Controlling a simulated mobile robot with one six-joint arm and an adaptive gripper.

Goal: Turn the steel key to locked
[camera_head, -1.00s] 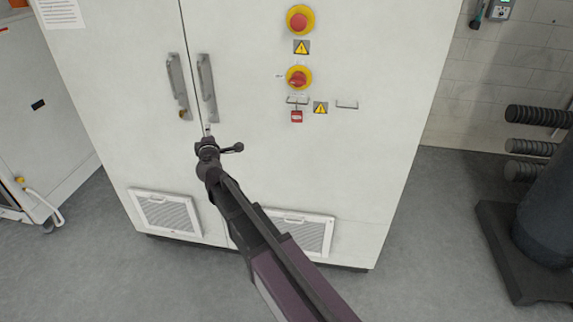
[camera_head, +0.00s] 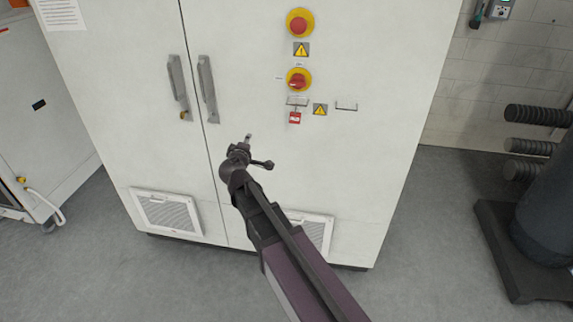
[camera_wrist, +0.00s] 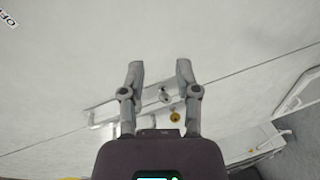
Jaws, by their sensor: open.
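A small steel piece (camera_wrist: 164,95), apparently the key, shows at the end of a door handle in the wrist view. A brass-coloured piece (camera_wrist: 174,117) is beside it; the brass piece also shows at the foot of the left handle in the head view (camera_head: 183,115). The key's turn position is too small to read. My gripper (camera_head: 258,150) is in front of the right door, right of and below the handles. In the wrist view my gripper (camera_wrist: 160,68) has its fingers apart, with nothing visible between the tips.
The white cabinet (camera_head: 370,170) has two upright handles beside its door seam. A red emergency button (camera_head: 299,24), a red rotary switch (camera_head: 298,79) and a red padlock tag (camera_head: 295,117) are on the right door. Vents are low down.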

